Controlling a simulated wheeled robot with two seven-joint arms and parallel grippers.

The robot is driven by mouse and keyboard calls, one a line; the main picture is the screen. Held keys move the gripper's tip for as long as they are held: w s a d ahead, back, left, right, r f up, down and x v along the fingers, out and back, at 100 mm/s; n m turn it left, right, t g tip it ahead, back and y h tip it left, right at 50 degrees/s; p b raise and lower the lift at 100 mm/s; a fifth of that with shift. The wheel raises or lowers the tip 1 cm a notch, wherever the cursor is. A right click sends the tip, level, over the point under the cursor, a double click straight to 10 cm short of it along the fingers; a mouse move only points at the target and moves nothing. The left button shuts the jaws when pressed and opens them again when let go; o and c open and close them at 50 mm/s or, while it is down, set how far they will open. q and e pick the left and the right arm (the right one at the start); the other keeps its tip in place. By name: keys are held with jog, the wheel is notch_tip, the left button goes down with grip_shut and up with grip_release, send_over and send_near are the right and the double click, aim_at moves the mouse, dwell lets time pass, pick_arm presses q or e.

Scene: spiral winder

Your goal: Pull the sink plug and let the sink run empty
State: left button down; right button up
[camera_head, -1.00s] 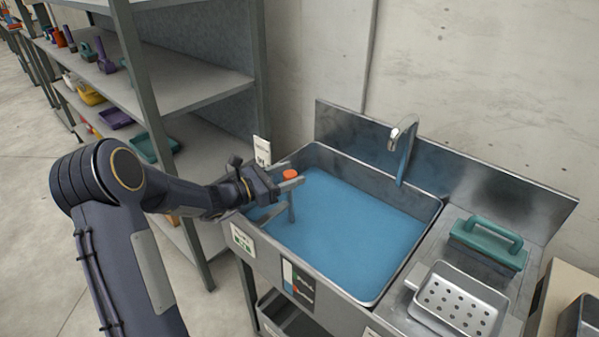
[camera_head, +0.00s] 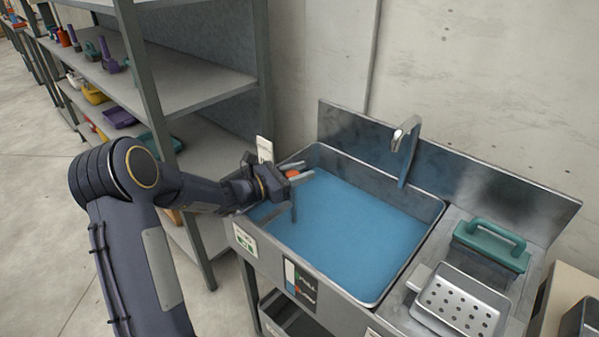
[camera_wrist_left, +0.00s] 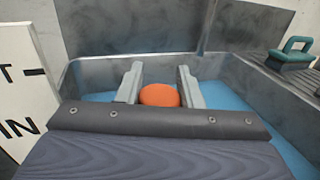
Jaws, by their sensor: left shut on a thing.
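The sink (camera_head: 412,280) is a steel basin filled with blue water (camera_head: 345,225). The plug (camera_head: 293,173) has an orange knob on top of an upright grey stem that goes down into the water near the basin's left end; its lower end is hidden. My left gripper (camera_head: 299,172) reaches over the basin's left rim and is shut on the plug by the orange knob. In the left wrist view the orange knob (camera_wrist_left: 160,95) sits between the two grey fingers. My right gripper is in neither view.
A faucet (camera_head: 407,140) rises behind the basin. A teal-handled brush (camera_head: 490,246) and a perforated tray (camera_head: 458,305) lie on the right drainboard. A metal shelf (camera_head: 190,85) stands close on the left. A white sign (camera_head: 264,149) stands by the basin's back left corner.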

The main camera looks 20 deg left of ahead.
pick_arm(q)
notch_tip(320, 180, up, 5)
jog(key=p, duration=0.2)
jog(key=shift+p, duration=0.35)
jog(key=shift+r, duration=0.1)
jog(key=c, duration=1)
grip_release()
jog(key=shift+s+a, duration=0.3)
jog(key=v, duration=0.7)
jog(key=shift+b, duration=0.4)
